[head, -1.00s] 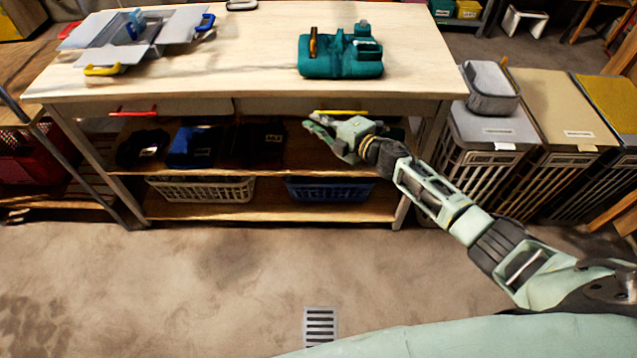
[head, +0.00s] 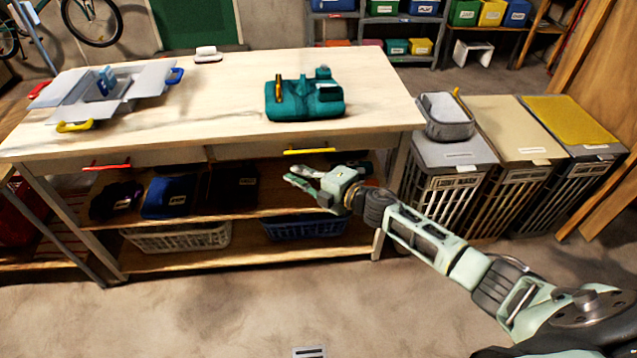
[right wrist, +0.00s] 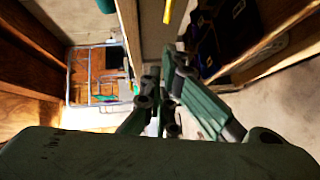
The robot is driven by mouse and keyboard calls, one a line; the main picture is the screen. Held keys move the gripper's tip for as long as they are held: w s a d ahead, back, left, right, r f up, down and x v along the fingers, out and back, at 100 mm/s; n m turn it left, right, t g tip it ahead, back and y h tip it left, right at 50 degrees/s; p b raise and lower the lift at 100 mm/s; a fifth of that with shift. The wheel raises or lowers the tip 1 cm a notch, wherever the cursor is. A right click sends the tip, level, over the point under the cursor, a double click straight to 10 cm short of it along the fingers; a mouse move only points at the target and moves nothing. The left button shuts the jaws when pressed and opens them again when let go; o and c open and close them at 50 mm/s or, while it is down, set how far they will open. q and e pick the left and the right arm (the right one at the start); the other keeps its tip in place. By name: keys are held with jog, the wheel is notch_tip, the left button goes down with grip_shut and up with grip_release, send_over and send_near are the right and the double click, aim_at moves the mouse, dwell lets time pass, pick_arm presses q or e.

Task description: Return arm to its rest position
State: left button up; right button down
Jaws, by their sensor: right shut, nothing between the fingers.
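My right arm reaches in from the lower right in the head view. Its pale green gripper (head: 304,178) is in front of the workbench (head: 200,140), below the tabletop edge and near the drawer with the yellow handle (head: 306,151). The gripper is shut and empty. In the right wrist view, the right gripper (right wrist: 168,88) shows dark, with its fingers together and the bench front beyond them. My left gripper is not in view.
A teal bag (head: 305,98) and a grey open box (head: 112,95) with coloured handles are on the bench. Hampers (head: 452,190) stand to the right, one with a grey case (head: 446,117) on top.

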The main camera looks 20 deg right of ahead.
jog(key=shift+f+v, duration=0.45)
jog(key=shift+v, duration=2.8)
jog(key=s+d+f+m+g+h, duration=0.1)
jog(key=s+d+f+m+h, duration=0.25)
jog(key=f, duration=0.55)
jog(key=s+d+f+m+h, duration=0.2)
jog(key=f+m, duration=0.2)
jog(key=f, duration=0.4)
jog(key=s+d+f+m+g+h, duration=0.2)
jog(key=s+f+m+g, duration=0.3)
jog(key=s+f, duration=0.85)
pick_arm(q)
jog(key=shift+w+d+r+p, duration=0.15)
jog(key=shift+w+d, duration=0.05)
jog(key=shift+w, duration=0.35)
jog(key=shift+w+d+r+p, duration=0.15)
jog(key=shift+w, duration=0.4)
pick_arm(e)
jog(key=s+a+f+m+g, duration=0.2)
jog(key=s+f, duration=0.4)
jog(key=s, duration=0.5)
jog(key=s+a+f+m+g, duration=0.2)
jog(key=s+f, duration=0.4)
jog(key=s, duration=0.6)
jog(key=s+a+f+m+g, duration=0.3)
jog(key=s+a+f, duration=0.1)
jog(key=s, duration=0.8)
jog(key=shift+s+f+h, duration=0.15)
jog(key=shift+f+h, duration=0.2)
jog(key=shift+f, duration=0.55)
